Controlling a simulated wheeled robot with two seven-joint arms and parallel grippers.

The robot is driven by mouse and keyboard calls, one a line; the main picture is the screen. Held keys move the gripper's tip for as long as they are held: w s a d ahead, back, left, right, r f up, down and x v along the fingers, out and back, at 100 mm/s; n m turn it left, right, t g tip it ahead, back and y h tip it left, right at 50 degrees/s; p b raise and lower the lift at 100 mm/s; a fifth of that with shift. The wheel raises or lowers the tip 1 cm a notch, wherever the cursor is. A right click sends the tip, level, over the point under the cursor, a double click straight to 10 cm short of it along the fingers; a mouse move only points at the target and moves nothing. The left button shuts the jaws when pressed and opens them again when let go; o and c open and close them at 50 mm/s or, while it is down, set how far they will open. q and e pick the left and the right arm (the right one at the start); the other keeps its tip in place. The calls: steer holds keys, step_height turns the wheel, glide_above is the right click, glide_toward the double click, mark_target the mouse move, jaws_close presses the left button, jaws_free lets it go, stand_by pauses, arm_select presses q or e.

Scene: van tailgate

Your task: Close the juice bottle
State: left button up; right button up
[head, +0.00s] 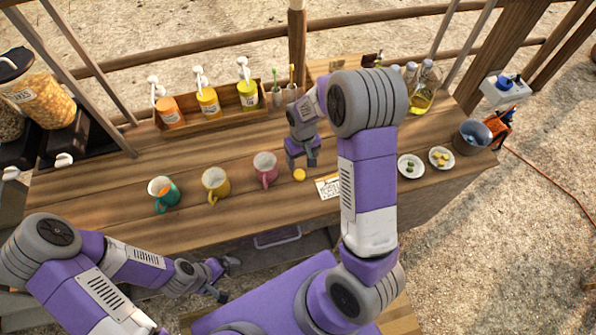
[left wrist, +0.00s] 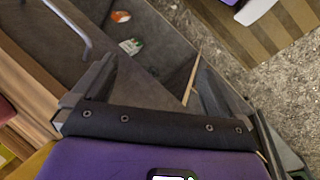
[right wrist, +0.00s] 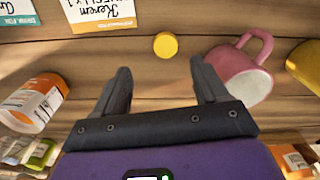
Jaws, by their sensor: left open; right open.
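A round yellow cap (head: 299,175) lies flat on the wooden counter (head: 110,215). It also shows in the right wrist view (right wrist: 165,45), just beyond my right fingertips. My right gripper (head: 301,162) is open and empty above the counter, close to the cap and not around it. A bottle with orange contents and a white label (right wrist: 35,103), which looks like the juice bottle, stands at the left of the right wrist view. My right arm seems to hide it in the head view; its mouth is not clear. My left gripper (head: 228,279) is open and empty, low in front of the counter.
A pink mug (head: 265,168) stands just left of the cap, with a yellow mug (head: 215,183) and a green mug (head: 163,192) further left. A printed card (head: 328,187) lies right of the cap. A wooden box (head: 215,117) with pump bottles stands behind.

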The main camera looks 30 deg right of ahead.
mark_target(300, 174)
steer(key=shift+w+f, duration=0.15)
steer(key=shift+f, duration=1.15)
steer(key=f, duration=0.5)
steer(key=shift+a+f+b, duration=0.1)
steer(key=shift+a+b, duration=0.2)
steer(key=shift+a, duration=0.1)
steer(key=c, duration=1.2)
step_height(300, 174, up, 10)
steer(key=shift+r+p, duration=0.1)
steer(key=shift+p, duration=0.4)
